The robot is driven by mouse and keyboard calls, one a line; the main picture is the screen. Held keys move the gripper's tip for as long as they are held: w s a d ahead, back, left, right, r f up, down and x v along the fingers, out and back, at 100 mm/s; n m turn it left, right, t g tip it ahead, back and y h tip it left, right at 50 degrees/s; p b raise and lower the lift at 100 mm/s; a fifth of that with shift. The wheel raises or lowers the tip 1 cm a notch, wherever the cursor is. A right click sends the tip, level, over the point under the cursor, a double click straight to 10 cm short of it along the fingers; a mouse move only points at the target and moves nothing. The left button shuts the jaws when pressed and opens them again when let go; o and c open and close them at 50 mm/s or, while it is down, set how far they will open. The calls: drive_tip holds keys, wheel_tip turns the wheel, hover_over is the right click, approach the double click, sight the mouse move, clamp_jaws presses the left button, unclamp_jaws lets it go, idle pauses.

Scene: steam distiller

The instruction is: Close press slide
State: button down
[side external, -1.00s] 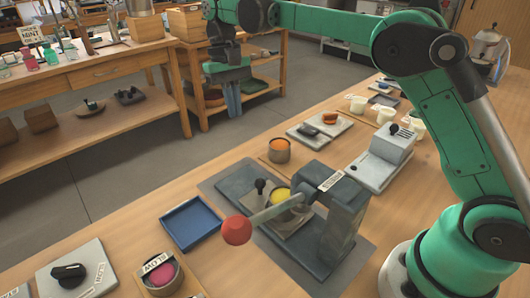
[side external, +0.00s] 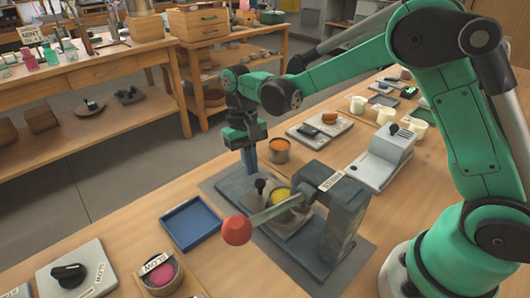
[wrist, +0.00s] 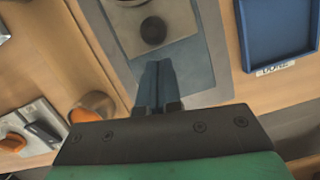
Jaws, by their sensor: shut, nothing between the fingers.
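The press (side external: 345,210) is a grey block on a dark mat, with a lever ending in a red ball (side external: 237,230). Its slide (side external: 290,222) is a grey plate with a black knob (side external: 260,186) and a yellow item (side external: 281,195) on it. In the wrist view the dark round knob (wrist: 153,30) stands on the slide plate, just ahead of my fingertips. My gripper (side external: 250,172) is shut and empty, pointing down behind the knob, apart from it. In the wrist view my gripper (wrist: 158,75) shows its fingers together over the mat.
A blue tray (side external: 191,222) lies left of the press mat (side external: 215,182). A cup with orange contents (side external: 279,150) stands close to my gripper on its right. A grey box device (side external: 378,160) stands farther right. Bare wood lies between them.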

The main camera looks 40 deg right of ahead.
sight(267, 197)
drive_tip(key=shift+s, duration=0.3)
drive_tip(key=shift+s, duration=2.2)
